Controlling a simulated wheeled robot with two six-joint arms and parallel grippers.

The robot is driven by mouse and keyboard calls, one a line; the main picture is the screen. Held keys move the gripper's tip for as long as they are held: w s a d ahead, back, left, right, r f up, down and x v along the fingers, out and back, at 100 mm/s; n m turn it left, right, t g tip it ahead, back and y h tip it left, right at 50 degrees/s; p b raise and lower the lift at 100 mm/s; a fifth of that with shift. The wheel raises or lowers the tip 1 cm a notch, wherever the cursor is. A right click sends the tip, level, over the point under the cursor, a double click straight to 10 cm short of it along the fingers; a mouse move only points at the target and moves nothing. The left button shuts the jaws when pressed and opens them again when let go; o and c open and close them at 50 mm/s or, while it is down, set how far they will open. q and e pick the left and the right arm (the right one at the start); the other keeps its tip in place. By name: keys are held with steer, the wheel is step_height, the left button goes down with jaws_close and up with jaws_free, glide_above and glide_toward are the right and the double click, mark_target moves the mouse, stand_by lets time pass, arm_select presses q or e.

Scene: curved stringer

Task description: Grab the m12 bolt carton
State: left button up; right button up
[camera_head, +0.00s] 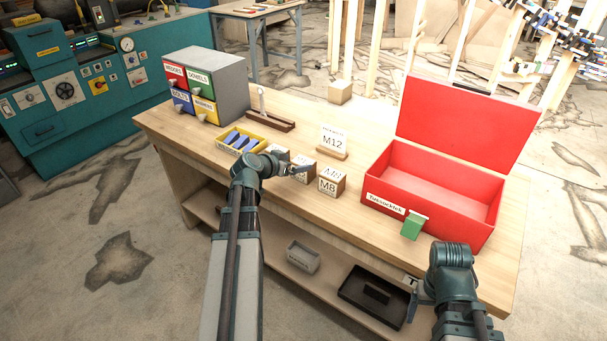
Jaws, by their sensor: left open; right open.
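Several small labelled cartons stand in a row on the wooden workbench. The front right carton (331,182) reads M8. The middle carton (303,162) and the left carton (280,152) have labels I cannot read, so I cannot tell which is the M12 bolt carton. A white sign reading M12 (333,138) stands upright on a wooden base behind them. My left gripper (304,169) is open beside the middle carton and partly covers the left one. I cannot tell whether it touches either. My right gripper (417,292) is open and low at the bench's front edge.
An open red box (470,190) stands at the right, with a green piece (413,227) at its front. A yellow tray (241,139) of blue items and a grey drawer cabinet (232,85) are at the left. The lower shelf holds a black tray (352,291).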

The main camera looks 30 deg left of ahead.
mark_target(302, 162)
arm_select(q)
steer(key=shift+w+f, duration=0.1)
steer(key=shift+w, duration=0.1)
steer(key=b+x, duration=0.2)
steer(key=x, duration=0.3)
steer(key=shift+d+f+b, duration=0.15)
steer(key=shift+d+b, duration=0.05)
steer(key=shift+b, duration=0.15)
steer(key=c, duration=1.4)
